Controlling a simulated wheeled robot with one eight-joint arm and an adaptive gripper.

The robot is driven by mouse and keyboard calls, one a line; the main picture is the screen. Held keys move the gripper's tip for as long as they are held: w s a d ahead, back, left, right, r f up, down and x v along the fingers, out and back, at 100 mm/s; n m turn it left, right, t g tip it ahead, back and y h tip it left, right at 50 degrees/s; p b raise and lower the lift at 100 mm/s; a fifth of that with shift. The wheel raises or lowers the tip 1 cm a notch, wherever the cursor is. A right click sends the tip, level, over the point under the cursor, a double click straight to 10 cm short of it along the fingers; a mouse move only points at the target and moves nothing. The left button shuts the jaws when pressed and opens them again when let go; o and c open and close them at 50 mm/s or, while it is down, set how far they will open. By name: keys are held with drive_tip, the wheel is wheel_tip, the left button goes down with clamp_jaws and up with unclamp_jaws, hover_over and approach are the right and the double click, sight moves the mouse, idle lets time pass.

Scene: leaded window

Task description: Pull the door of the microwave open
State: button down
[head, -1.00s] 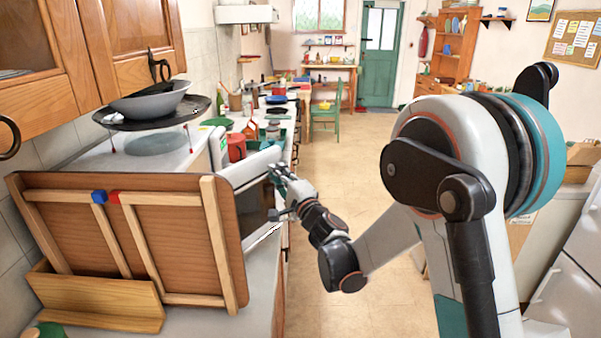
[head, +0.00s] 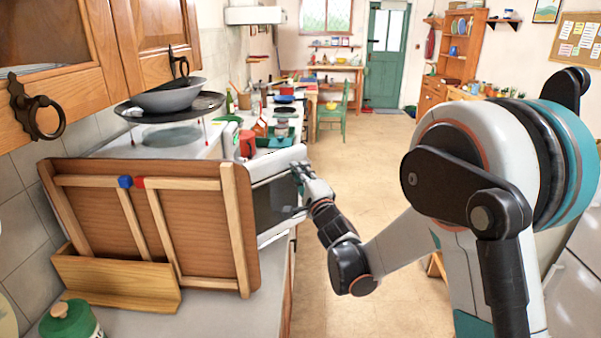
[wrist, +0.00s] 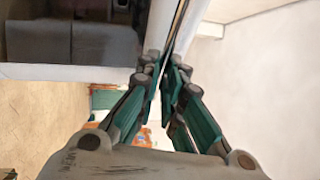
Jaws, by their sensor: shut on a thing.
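The microwave (head: 215,146) is a white box on the left counter, mostly hidden behind a wooden stand. Its door (head: 275,204), white-framed with a dark window, shows to the right of the stand. The hinge side is hidden, and how far the door stands open is hard to tell. My gripper (head: 301,178) is at the right end of the door. In the wrist view the fingers of my gripper (wrist: 167,85) are shut on a narrow upright part at the door's edge, likely its handle. The door's dark window (wrist: 70,38) is to their left.
The wooden stand (head: 150,222) stands close in front of the microwave. A dark tray (head: 208,103) with a grey bowl (head: 168,98) is above the microwave. A green-lidded jar (head: 70,322) is at the near left. The floor (head: 350,185) to the right of the counter is clear.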

drive_tip(key=c, duration=1.7)
unclamp_jaws()
drive_tip(key=v, duration=1.2)
drive_tip(key=shift+a+f, duration=0.1)
drive_tip(key=shift+c, duration=0.4)
